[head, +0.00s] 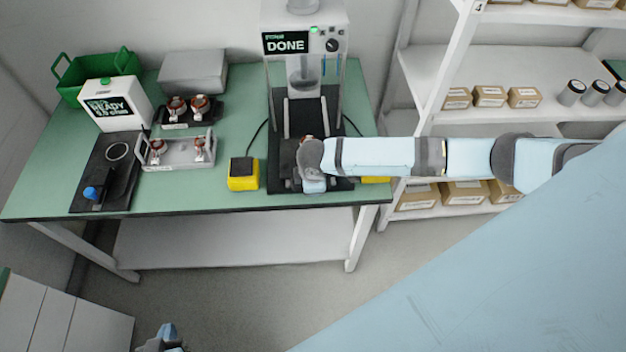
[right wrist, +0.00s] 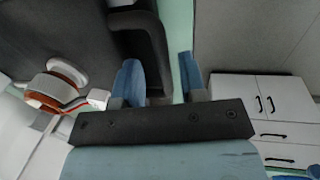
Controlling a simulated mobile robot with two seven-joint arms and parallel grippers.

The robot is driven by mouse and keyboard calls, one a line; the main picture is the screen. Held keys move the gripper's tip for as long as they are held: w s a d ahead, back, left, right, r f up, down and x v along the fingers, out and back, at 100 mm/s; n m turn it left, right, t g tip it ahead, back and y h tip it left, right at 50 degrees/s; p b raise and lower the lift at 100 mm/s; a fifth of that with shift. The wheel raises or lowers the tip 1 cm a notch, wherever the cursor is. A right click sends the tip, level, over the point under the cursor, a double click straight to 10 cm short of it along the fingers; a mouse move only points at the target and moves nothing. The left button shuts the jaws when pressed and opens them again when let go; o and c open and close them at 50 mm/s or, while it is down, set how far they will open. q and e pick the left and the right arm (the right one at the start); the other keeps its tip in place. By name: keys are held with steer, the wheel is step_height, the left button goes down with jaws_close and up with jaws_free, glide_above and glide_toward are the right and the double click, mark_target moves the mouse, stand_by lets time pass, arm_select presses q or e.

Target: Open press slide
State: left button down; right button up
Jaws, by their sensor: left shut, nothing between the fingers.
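The press (head: 305,50) stands at the back of the green bench with a DONE screen and a green light. Its black slide base (head: 290,110) reaches toward the bench's front edge. My right gripper (head: 300,165) is over the front of the slide and hides much of it. In the right wrist view my right gripper (right wrist: 160,85) has its blue fingers apart, with a dark bar (right wrist: 145,45) reaching between them and a gap beside it. A copper-and-white stator (right wrist: 55,90) is left of the fingers. My left gripper (head: 168,338) is shut and empty, low over the floor.
Yellow boxes (head: 243,174) flank the press. Left of it are a grey tray with stators (head: 178,155), a black stator holder (head: 190,112), a READY tester (head: 112,104), a green crate (head: 75,85) and a black fixture (head: 110,170). Shelves with cartons (head: 490,95) stand right.

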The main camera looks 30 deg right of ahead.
step_height(320, 180, up, 14)
steer(key=s+a+b, duration=0.1)
steer(key=s, duration=0.1)
steer(key=shift+s+f, duration=0.2)
steer(key=shift+f, duration=0.05)
stand_by(0.6)
steer(key=s+a+f+m+t+y, duration=0.45)
steer(key=a+f+y, duration=0.2)
steer(key=a, duration=0.55)
steer(key=s+d+f+m+t+h, duration=0.1)
steer(key=s+d+f+m+t, duration=0.1)
steer(key=s+d+f, duration=0.1)
steer(key=s+d+f+m+t+h, duration=0.1)
steer(key=s+d+f+m+t, duration=0.1)
steer(key=s+d, duration=0.3)
steer(key=s+f+m, duration=0.1)
steer(key=s, duration=0.2)
steer(key=shift+s, duration=0.25)
